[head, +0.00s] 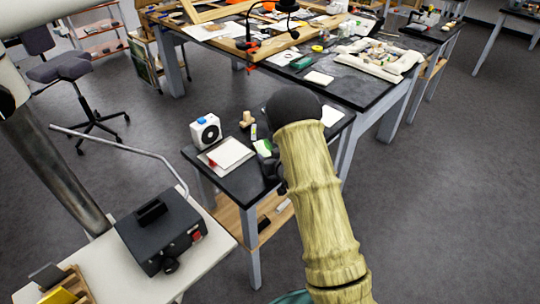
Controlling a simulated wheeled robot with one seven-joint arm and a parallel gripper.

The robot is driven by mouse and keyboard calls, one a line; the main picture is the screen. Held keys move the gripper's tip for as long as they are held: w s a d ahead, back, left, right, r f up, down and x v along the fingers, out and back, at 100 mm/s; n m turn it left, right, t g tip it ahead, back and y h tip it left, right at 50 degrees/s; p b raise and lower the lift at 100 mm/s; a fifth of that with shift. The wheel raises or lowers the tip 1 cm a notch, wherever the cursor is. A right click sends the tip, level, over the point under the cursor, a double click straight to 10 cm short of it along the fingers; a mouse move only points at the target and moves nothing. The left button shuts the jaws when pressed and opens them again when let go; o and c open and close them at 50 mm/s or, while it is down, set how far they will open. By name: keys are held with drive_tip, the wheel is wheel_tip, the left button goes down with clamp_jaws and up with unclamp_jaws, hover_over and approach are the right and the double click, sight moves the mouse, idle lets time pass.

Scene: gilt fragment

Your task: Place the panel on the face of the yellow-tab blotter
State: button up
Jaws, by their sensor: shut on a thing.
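My arm reaches over the small dark-topped table, and its links cover much of the right half. The dark part of my gripper (273,167) shows beside the arm, low over the table's front edge. It is shut, but its fingertips and the panel in it are hidden or too small to make out. A white blotter with a red tab (229,154) lies left of my gripper. A small green and white thing (263,147) lies just behind my gripper; I cannot tell what it is. A white sheet (331,116) lies right of the arm. I see no yellow tab.
A white box with a black round front (206,131) stands at the small table's (240,188) back left. A tan wooden piece (247,119) and a small bottle (253,132) stand near its back. A black device (160,232) sits on a white bench at front left. A cluttered workbench stands behind.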

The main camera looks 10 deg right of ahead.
drive_tip(key=o, duration=0.8)
drive_tip(key=shift+c, duration=0.2)
drive_tip(key=b+v, duration=0.1)
drive_tip(key=v, duration=1.1)
